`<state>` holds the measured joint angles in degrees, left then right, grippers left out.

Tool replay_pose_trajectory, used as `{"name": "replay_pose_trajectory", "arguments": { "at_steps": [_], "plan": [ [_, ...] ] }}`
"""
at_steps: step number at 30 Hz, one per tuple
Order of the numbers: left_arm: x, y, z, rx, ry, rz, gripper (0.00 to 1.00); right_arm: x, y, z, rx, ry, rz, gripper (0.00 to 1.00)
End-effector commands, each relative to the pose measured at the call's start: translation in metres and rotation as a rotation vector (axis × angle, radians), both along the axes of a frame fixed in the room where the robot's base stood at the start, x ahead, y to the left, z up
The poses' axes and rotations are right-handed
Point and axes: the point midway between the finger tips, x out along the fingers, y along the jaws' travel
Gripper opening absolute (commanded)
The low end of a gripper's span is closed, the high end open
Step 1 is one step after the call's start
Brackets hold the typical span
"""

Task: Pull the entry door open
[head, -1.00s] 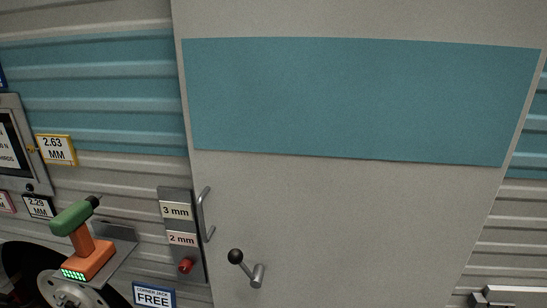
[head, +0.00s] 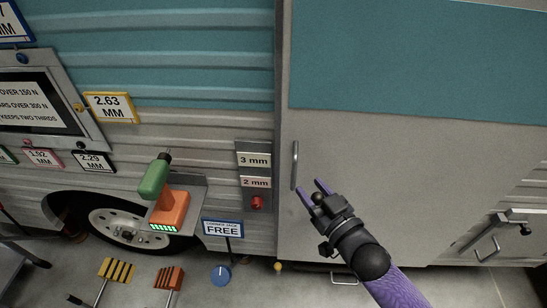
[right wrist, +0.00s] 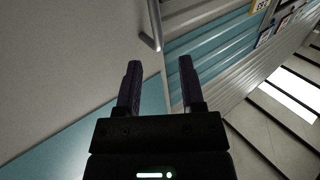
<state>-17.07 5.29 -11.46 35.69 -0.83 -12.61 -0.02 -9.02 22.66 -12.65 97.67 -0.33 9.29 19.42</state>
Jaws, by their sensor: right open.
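The entry door (head: 400,150) is a grey panel with a teal band across its upper part, and it looks shut against the camper wall. Its upright metal handle bar (head: 295,165) stands near the door's left edge. My right gripper (head: 309,185) is open and empty, just right of and below the handle, with purple fingers pointing up toward it. In the right wrist view the handle (right wrist: 155,30) lies beyond the open fingers (right wrist: 160,65), apart from them and not between them. The ball-ended lever on the door is not clearly visible behind my gripper. My left gripper is out of view.
Left of the door are a plate marked 3 mm and 2 mm (head: 254,185) with a red knob, a green and orange drill (head: 165,195) on a bracket, and a FREE sign (head: 222,228). Another latch (head: 500,228) sits low at the right. Grey floor lies below.

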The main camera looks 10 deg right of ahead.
Motion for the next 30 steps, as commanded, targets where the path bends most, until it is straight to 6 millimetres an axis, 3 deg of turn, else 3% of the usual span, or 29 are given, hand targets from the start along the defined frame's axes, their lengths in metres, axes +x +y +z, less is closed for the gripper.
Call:
{"name": "replay_pose_trajectory", "arguments": {
  "at_steps": [3,9,20,23,27,30],
  "plan": [
    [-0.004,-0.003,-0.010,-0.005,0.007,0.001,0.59,0.030,0.009,-0.003,0.001,-0.002,-0.001,0.50],
    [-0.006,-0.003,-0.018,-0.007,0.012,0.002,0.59,0.062,0.019,-0.004,-0.002,0.002,-0.002,0.50],
    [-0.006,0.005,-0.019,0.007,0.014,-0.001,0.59,0.072,0.023,-0.002,-0.001,0.004,-0.002,0.50],
    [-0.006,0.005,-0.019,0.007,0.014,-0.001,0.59,0.072,0.023,-0.002,-0.001,0.004,-0.002,0.33],
    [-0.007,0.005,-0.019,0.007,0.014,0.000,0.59,0.072,0.023,-0.002,-0.001,0.004,-0.002,0.04],
    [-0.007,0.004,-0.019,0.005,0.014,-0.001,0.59,0.072,0.022,-0.002,-0.002,0.004,-0.002,0.00]
  ]
}}
